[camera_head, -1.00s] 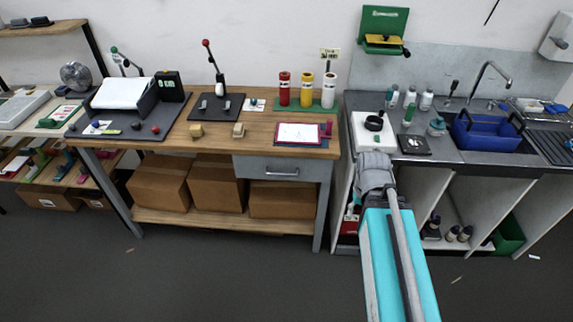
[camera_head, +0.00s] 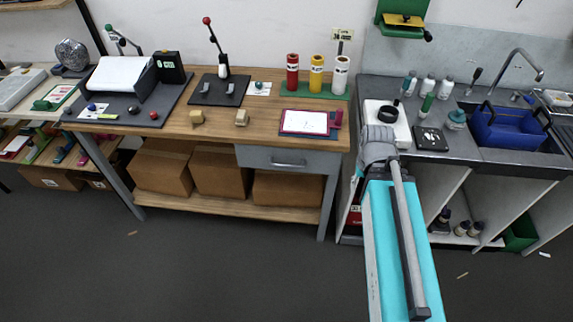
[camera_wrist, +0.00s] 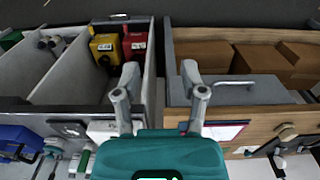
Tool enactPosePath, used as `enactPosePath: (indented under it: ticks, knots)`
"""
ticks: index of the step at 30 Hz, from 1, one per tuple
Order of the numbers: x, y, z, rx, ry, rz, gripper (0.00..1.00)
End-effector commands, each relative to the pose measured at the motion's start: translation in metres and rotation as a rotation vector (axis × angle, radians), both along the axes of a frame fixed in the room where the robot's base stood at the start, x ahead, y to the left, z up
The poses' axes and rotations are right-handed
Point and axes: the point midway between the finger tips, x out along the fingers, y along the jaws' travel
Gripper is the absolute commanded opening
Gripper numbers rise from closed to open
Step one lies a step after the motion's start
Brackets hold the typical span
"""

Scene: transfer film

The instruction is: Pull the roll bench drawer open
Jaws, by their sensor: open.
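The roll bench (camera_head: 215,131) has a wooden top, and its grey drawer (camera_head: 325,162) sits shut under the right part of the top. The drawer has a bar handle (camera_head: 288,163). In the wrist view, which is upside down, the drawer front (camera_wrist: 262,90) and its handle (camera_wrist: 236,84) are right of my gripper (camera_wrist: 160,72). My gripper is open and empty, its two fingers spread in front of the gap between bench and sink unit. It is not touching the handle. In the head view my arm hides the gripper.
The sink unit (camera_head: 450,152) with a blue basin (camera_head: 505,130) stands close on the right. Cardboard boxes (camera_head: 220,172) fill the shelf under the bench. Red and yellow containers (camera_wrist: 104,48) stand in the sink unit's open bay. The floor (camera_head: 215,275) before the bench is clear.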

Motion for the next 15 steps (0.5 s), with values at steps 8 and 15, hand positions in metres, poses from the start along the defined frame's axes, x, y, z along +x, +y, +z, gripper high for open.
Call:
enactPosePath:
  ticks: [8,15]
  knots:
    - [0.0,0.0,-0.001,-0.002,0.0,0.002,0.54]
    - [0.01,0.004,-0.018,-0.048,-0.001,0.032,0.54]
